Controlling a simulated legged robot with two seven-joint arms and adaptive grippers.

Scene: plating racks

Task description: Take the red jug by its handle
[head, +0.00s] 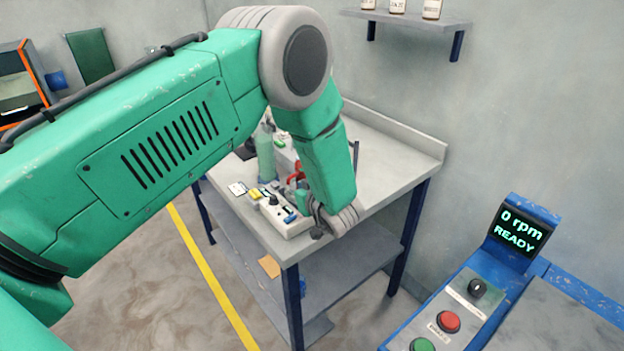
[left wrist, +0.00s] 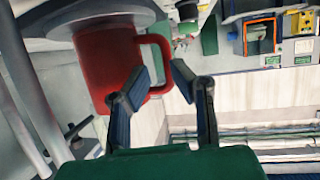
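The red jug (left wrist: 103,70) shows large in the left wrist view, against a grey round surface (left wrist: 62,18). Its handle (left wrist: 165,50) sticks out to the right. My left gripper (left wrist: 160,70) is open. One finger overlaps the handle's loop and the other is to the right of the handle, with a gap between them. I cannot tell whether either finger touches the handle. In the head view only a small red part of the jug (head: 297,171) shows beside my left forearm, which hides most of that spot. My right gripper is not in view.
The grey workbench (head: 385,150) also holds a green bottle (head: 265,155), a white box with knobs (head: 285,220) and small yellow and white items. A wall shelf (head: 420,20) hangs above. A blue control panel (head: 465,300) stands at the lower right.

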